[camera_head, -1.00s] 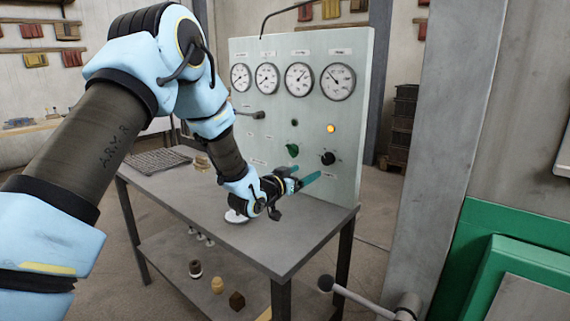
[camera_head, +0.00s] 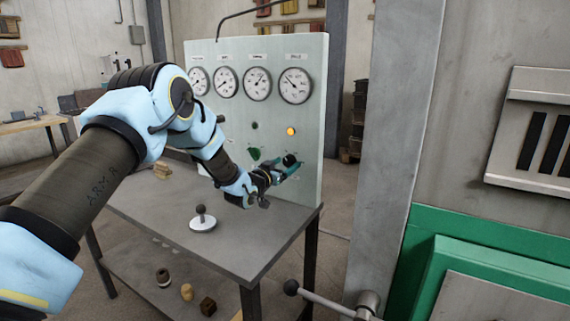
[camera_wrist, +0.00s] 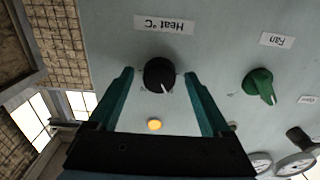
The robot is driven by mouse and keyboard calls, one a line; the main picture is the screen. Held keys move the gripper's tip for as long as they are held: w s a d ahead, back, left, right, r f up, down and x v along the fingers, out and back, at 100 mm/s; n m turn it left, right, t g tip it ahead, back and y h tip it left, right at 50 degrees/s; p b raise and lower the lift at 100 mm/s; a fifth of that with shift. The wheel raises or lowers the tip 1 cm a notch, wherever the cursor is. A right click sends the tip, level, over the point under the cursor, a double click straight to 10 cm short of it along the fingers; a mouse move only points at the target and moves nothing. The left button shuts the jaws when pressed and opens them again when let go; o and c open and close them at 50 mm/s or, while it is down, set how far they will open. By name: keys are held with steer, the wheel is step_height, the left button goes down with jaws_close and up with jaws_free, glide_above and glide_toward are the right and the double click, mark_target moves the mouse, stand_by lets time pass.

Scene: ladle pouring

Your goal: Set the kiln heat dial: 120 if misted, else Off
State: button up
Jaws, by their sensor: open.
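The control panel (camera_head: 225,120) stands upright at the back of a grey table. Its black heat dial (camera_head: 291,159) is at the lower right, under a lit amber lamp (camera_head: 291,131). In the wrist view the black dial (camera_wrist: 159,74) sits beside a label reading "Heat °C", upside down, with its white pointer toward the picture's lower right. My gripper (camera_head: 285,172) is at the dial. In the wrist view its teal fingers (camera_wrist: 160,88) are open, one on each side of the dial, with gaps between. The dial's scale is too faint to read.
A green knob (camera_wrist: 258,86) labelled "Fan" is beside the dial. Several round gauges (camera_head: 257,84) line the panel's top. A white disc with a dark knob (camera_head: 202,222) sits on the table. A lever (camera_head: 325,300) sticks out at the front right.

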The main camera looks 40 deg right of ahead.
jaws_close()
stand_by(0.7)
steer(key=shift+f+b, duration=0.15)
steer(key=shift+b, duration=0.4)
steer(key=shift+f+m+b, duration=0.1)
steer(key=shift+m+b, duration=0.3)
steer(key=shift+b, duration=0.05)
steer(key=m+b, duration=0.4)
steer(key=b, duration=0.3)
steer(key=shift+f, duration=0.2)
steer(key=m+b, duration=0.4)
steer(key=b, duration=0.3)
steer(key=shift+r, duration=0.15)
steer(key=m+b, duration=0.3)
steer(key=shift+r+b, duration=0.25)
steer(key=shift+b, duration=0.05)
